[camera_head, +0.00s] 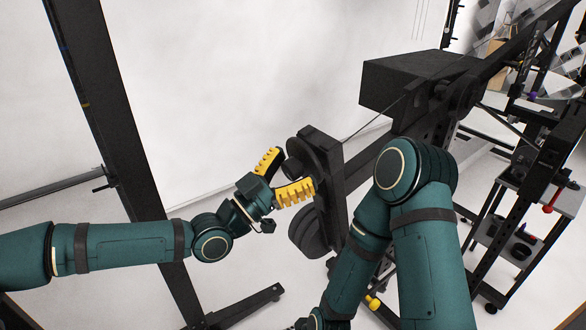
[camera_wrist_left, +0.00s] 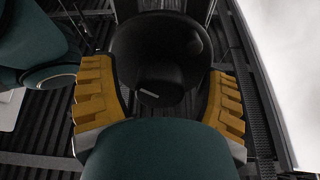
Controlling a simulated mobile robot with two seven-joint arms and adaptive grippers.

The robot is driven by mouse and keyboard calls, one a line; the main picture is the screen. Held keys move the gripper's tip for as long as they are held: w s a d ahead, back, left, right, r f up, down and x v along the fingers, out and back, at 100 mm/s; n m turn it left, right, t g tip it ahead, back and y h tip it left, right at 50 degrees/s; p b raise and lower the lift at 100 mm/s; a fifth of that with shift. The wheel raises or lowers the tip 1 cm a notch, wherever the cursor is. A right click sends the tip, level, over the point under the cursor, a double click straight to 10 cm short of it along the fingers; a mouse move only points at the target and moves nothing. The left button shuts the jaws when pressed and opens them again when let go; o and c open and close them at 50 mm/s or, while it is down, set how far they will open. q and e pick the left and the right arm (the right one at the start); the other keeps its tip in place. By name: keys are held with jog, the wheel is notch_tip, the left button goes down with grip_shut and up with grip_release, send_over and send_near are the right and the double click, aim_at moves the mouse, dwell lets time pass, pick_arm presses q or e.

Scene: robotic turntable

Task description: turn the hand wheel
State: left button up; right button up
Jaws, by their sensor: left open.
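A black wheel (camera_head: 308,150) is mounted on a dark upright plate near the middle of the head view. A dark round knob (camera_head: 291,167) stands out from it toward my left gripper. My left gripper (camera_head: 293,170) is open, its yellow fingers above and below the knob. In the left wrist view a dark round part (camera_wrist_left: 160,50) with a small grey patch lies between the open fingers (camera_wrist_left: 165,90). I cannot tell whether the fingers touch it.
A second dark round part (camera_head: 308,235) sits below the wheel. A black box (camera_head: 400,82) and long beam stand behind to the right. A dark post (camera_head: 120,110) rises at left. A grey cart (camera_head: 500,235) with tools is at right. Pale floor is open between.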

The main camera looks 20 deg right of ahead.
pick_arm(q)
jog(key=c, duration=1.2)
jog(key=shift+n, duration=0.7)
jog(key=n, duration=0.3)
jog(key=n+t+b, duration=0.1)
jog(key=n, duration=0.1)
jog(key=shift+s+f+n+t+y, duration=0.1)
jog(key=shift+n+t+y, duration=0.2)
jog(key=shift+n, duration=0.1)
jog(key=n, duration=0.3)
jog(key=n+y, duration=0.1)
jog(key=n, duration=0.2)
jog(key=shift+s+n+t, duration=0.1)
jog(key=shift+n+t, duration=0.2)
jog(key=shift+t, duration=0.1)
jog(key=shift+d, duration=0.1)
jog(key=o, duration=1.2)
